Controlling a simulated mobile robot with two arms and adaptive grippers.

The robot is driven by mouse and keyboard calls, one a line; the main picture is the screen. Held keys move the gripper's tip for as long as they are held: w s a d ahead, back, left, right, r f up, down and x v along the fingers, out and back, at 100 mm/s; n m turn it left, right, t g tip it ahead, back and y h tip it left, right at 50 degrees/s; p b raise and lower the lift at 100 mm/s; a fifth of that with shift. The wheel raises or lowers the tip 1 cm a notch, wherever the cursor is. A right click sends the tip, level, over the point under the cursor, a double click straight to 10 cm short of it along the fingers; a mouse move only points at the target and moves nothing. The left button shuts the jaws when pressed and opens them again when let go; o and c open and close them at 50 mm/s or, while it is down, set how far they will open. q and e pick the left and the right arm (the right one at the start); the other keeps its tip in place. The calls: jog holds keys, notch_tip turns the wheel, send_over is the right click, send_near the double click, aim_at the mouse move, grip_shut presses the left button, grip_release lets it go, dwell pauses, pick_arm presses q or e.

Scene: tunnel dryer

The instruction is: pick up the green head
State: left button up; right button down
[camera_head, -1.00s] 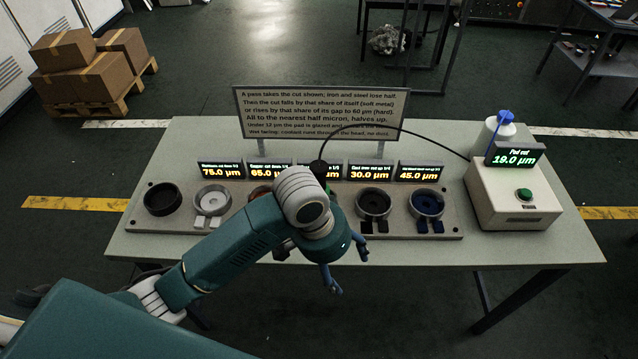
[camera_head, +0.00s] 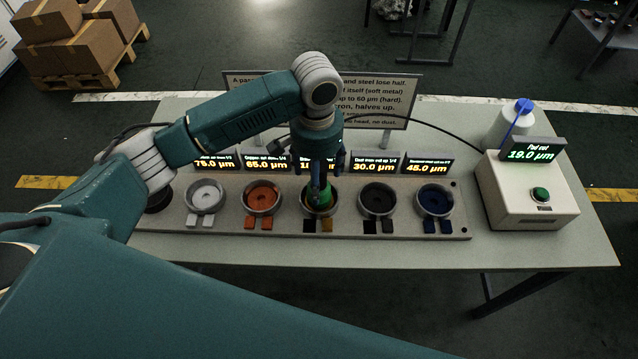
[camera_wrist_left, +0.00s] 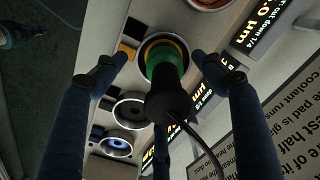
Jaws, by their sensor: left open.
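The green head (camera_head: 331,196) stands in a ring-shaped cup in the middle of the tray, mostly hidden behind my left gripper (camera_head: 320,192). In the left wrist view the green head (camera_wrist_left: 163,66) shows a green band below a black upper body, with a black cable running from it. My left gripper also shows in the left wrist view (camera_wrist_left: 160,60); its blue fingers are spread open on both sides of the head, with visible gaps between. Whether any fingertip touches the head cannot be told. My right gripper is not in view.
The grey tray (camera_head: 290,232) holds several cups in a row, with white, orange, black and blue ones. Lit displays and a text sign (camera_head: 395,82) stand behind. A beige box (camera_head: 528,195) with a green button and a white bottle (camera_head: 505,125) stand at the right.

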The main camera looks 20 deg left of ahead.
pick_arm(q)
jog(key=shift+f, duration=0.8)
jog(key=f+p, duration=0.1)
jog(key=f, duration=0.1)
jog(key=w+f, duration=0.1)
jog(key=f, duration=0.1)
jog(key=shift+f+p, duration=0.15)
jog(key=shift+p, duration=0.2)
jog(key=shift+f, duration=0.5)
jog(key=c, duration=1.6)
jog(key=shift+r, duration=0.1)
grip_shut()
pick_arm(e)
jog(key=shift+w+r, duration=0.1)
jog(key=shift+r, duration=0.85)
pick_arm(q)
jog(key=shift+r, duration=0.15)
